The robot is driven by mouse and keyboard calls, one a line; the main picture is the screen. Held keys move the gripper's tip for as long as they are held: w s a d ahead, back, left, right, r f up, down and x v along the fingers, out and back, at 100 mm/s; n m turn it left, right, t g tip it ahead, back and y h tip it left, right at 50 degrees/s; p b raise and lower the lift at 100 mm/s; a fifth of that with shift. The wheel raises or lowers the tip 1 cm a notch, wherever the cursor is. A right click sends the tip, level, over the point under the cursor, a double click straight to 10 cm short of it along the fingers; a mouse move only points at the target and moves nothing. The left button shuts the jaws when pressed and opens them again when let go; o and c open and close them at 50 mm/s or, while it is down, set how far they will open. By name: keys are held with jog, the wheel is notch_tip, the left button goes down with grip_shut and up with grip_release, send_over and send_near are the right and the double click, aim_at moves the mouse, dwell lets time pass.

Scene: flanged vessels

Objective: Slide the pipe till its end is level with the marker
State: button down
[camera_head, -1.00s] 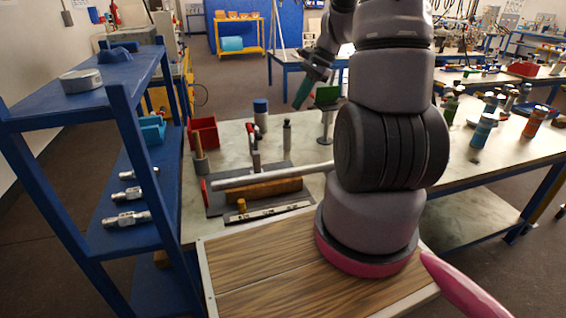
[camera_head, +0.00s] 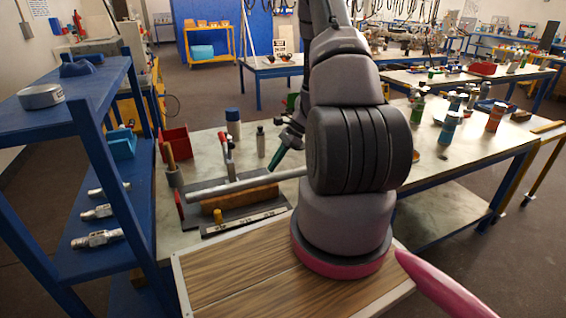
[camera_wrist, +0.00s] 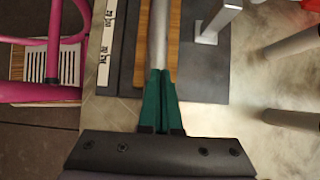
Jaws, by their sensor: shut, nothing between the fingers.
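The grey pipe (camera_head: 245,186) lies along a brown wooden block (camera_head: 238,199) on a dark base plate, its right end hidden behind my arm. The pipe (camera_wrist: 158,30) also shows in the wrist view. A white scale strip (camera_head: 246,221) runs along the plate, with a small yellow piece (camera_head: 218,215) by its left end; I cannot tell whether this is the marker. My gripper (camera_wrist: 159,72) has its green fingers shut and empty, tips at the near end of the pipe; contact is unclear. The gripper (camera_head: 275,163) is partly hidden by my arm in the head view.
A grey bracket (camera_wrist: 211,25) stands beside the pipe. A red bin (camera_head: 174,142), a blue-capped bottle (camera_head: 233,126) and a grey bottle (camera_head: 260,142) stand behind the plate. A blue shelf rack (camera_head: 75,112) is at the left. The bench right of my arm has free room.

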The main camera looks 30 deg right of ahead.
aim_at(259, 178)
jog(key=a, duration=0.4)
jog(key=a+f, duration=0.1)
jog(key=shift+w+a, duration=0.25)
jog(key=shift+a, duration=0.15)
jog(key=shift+s+f, duration=0.1)
jog(key=shift+f, duration=0.2)
jog(key=shift+s, duration=0.1)
